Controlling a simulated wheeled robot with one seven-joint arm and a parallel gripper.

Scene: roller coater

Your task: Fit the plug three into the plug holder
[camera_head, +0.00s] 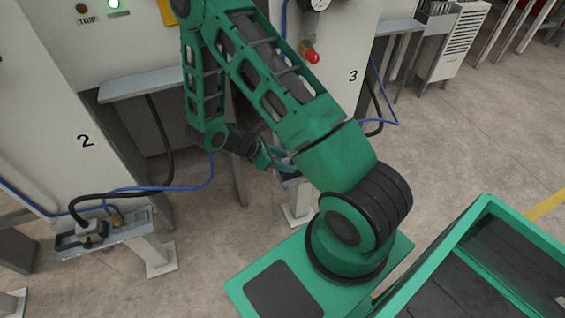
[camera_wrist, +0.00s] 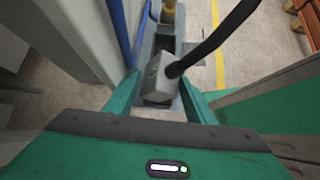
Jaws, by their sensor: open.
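In the wrist view a grey block-shaped plug (camera_wrist: 158,82) with a thick black cable sits between the two green fingers of my gripper (camera_wrist: 160,88). The fingers are open on either side of it, and I cannot tell whether either one touches it. The plug looks tilted. A narrow grey plug holder (camera_wrist: 166,45) lies just beyond and under it; I cannot tell how the plug sits on it. In the head view my gripper (camera_head: 283,163) is low beside the cabinet marked 3, and my arm hides most of this plug and holder.
A second plug (camera_head: 90,232) sits on a holder (camera_head: 135,222) by the cabinet marked 2 (camera_head: 50,120). Blue hoses (camera_head: 210,175) and black cables (camera_head: 160,130) hang near the arm. A grey ledge (camera_head: 140,84) juts out. The floor at right (camera_head: 450,140) is clear.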

